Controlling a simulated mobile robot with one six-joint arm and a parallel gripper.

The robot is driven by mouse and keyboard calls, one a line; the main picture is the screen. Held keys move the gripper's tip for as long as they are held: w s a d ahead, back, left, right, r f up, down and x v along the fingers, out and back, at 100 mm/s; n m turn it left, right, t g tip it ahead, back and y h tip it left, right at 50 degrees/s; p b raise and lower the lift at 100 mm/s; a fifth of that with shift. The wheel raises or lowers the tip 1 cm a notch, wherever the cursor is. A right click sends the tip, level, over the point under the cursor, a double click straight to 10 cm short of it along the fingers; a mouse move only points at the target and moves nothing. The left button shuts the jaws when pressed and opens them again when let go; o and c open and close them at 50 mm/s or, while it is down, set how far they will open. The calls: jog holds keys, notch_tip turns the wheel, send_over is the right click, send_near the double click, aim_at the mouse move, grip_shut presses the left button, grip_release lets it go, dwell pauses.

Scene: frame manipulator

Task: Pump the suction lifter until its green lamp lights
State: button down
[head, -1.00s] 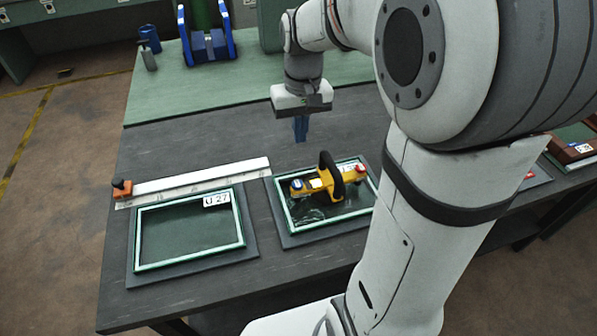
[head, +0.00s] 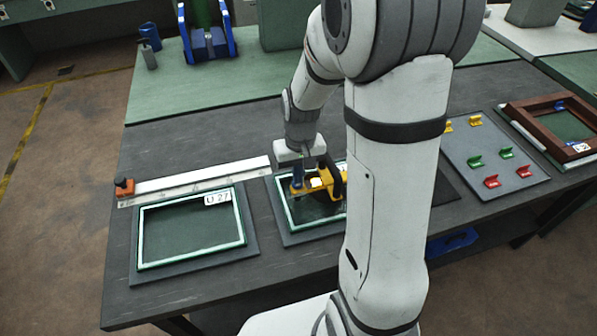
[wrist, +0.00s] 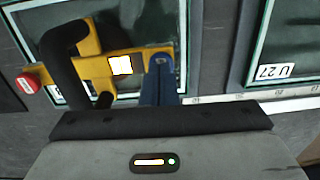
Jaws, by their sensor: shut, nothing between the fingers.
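The yellow suction lifter (head: 325,184) sits on a glass pane in a pale green frame (head: 288,221). Its arched black handle (wrist: 64,65) and the red knob (wrist: 27,84) at one end show in the wrist view. A bright whitish patch (wrist: 121,65) lies on its yellow body; I cannot tell whether it is a lamp or a label. My gripper (head: 297,188) has its blue fingers (wrist: 161,66) together and pointing down at the lifter's left end, over the pump button, which they hide. I cannot tell whether they touch it. No green lamp on the lifter can be made out.
A second framed pane (head: 190,228), labelled U 27, lies to the left. A white rail with an orange stop (head: 124,187) runs behind it. A board with coloured brackets (head: 490,160) and a brown frame (head: 575,148) lie to the right.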

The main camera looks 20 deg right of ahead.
jog(key=shift+f+b, duration=0.75)
jog(key=shift+f, duration=0.05)
jog(key=shift+s+f+b, duration=0.3)
jog(key=shift+f+b, duration=0.05)
jog(key=shift+f, duration=0.15)
notch_tip(320, 180, up, 15)
jog(key=p, duration=0.2)
jog(key=shift+w+d, duration=0.25)
jog(key=shift+w, duration=0.2)
jog(key=shift+f, duration=0.1)
